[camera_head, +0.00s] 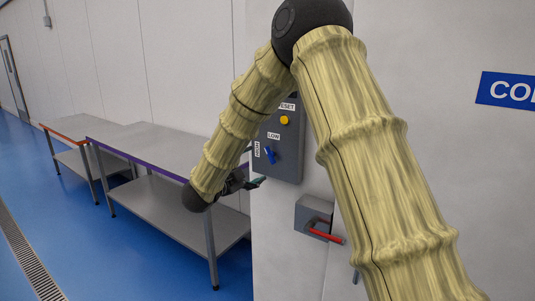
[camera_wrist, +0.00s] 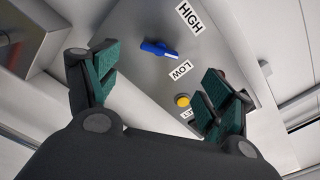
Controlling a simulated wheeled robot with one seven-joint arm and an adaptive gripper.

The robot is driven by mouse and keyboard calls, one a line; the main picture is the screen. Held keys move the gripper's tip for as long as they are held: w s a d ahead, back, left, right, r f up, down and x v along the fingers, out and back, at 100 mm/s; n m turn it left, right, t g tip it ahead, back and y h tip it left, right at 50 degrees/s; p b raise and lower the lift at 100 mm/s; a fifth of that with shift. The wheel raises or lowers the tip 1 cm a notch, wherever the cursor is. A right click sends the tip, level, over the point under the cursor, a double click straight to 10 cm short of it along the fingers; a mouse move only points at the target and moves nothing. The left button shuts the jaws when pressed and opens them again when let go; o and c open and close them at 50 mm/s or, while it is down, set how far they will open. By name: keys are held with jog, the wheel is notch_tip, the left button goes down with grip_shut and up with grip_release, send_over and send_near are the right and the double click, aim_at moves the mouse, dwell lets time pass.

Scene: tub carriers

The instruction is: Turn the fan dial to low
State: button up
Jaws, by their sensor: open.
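The fan dial is a blue knob (camera_head: 270,155) on a grey control panel (camera_head: 288,165) on the white wall unit. The knob also shows in the wrist view (camera_wrist: 158,49), where its narrow end points between the HIGH label (camera_wrist: 189,17) and the LOW label (camera_wrist: 180,70). In the wrist view my gripper (camera_wrist: 160,85) is open with green-padded fingers spread wide. It is empty and apart from the knob.
A yellow button (camera_head: 284,120) marked RESET sits above the dial; it is beside the right finger in the wrist view (camera_wrist: 182,100). A grey box with a red handle (camera_head: 327,235) is below the panel. Metal tables (camera_head: 160,140) stand left. The blue floor left is clear.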

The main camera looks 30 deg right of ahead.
aim_at(268, 156)
jog(key=p+x, duration=0.3)
jog(key=x, duration=0.5)
jog(key=shift+p+x, duration=0.55)
jog(key=shift+x, duration=0.35)
jog(key=shift+c, duration=0.4)
jog(key=c, duration=0.9)
